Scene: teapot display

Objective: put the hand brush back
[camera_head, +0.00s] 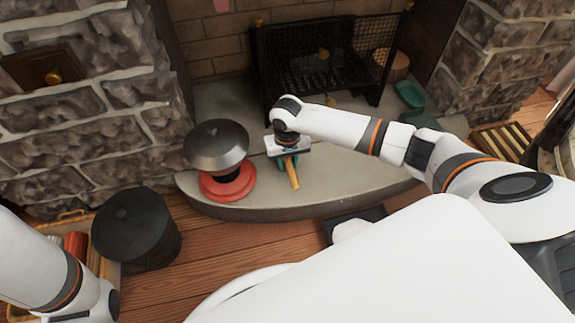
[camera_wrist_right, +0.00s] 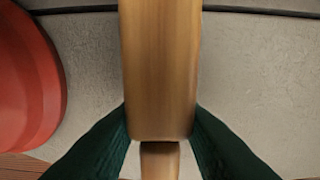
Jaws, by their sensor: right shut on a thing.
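The hand brush (camera_head: 293,178) shows as a wooden piece below my right gripper (camera_head: 288,160), over the pale stone hearth. In the right wrist view the brush (camera_wrist_right: 160,70) has a broad wooden part and a narrower neck. The green fingers of my right gripper (camera_wrist_right: 160,138) are shut on it, one at each side near the neck. Its bristles are not visible, and I cannot tell whether it touches the hearth. My left arm is at the lower left of the head view; its gripper is out of view.
A red-based object with a grey metal dome (camera_head: 217,150) stands on the hearth (camera_head: 345,185) just left of the brush. A fireplace grate (camera_head: 300,70) is behind. A green dustpan-like object (camera_head: 410,95) lies at the right. A dark bin (camera_head: 137,228) stands at the left.

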